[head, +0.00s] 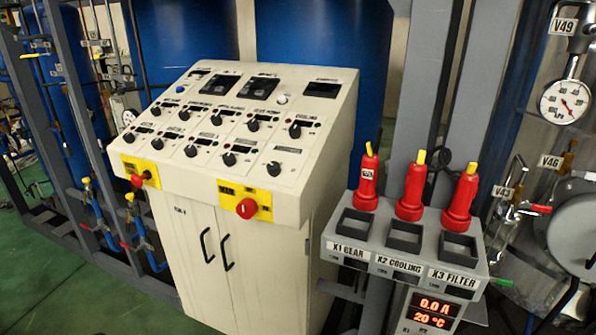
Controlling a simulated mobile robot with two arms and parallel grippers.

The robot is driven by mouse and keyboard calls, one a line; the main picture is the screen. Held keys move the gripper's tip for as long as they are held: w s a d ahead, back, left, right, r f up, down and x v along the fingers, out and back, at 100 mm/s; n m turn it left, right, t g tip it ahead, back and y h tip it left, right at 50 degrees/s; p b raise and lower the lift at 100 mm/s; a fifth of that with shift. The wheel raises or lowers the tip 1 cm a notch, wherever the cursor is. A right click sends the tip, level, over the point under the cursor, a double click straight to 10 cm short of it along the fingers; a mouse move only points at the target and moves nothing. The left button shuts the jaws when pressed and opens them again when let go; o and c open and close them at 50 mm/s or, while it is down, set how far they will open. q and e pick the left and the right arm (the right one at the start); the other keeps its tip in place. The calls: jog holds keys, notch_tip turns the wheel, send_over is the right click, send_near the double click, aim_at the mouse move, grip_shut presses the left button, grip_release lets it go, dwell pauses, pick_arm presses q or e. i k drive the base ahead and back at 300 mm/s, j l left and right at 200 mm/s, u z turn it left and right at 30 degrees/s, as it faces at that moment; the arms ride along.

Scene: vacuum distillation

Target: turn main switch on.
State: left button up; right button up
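A cream control console (235,125) stands in the middle of the head view. On its front edge are two red controls on yellow plates. The left red knob (137,180) is on a yellow plate at the left corner. The right red knob (247,208) is larger, round, and on a yellow plate toward the right corner. I cannot read the plate labels, so I cannot tell which is the main switch or its setting. Neither of my grippers is in view.
The sloped panel holds several black knobs and dark displays. Blue tanks (315,45) and grey frame posts are behind. Green floor (60,270) is free at front left.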

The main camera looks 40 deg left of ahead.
aim_at(247, 207)
jog(key=k+u, duration=0.1)
jog(key=u, duration=1.45)
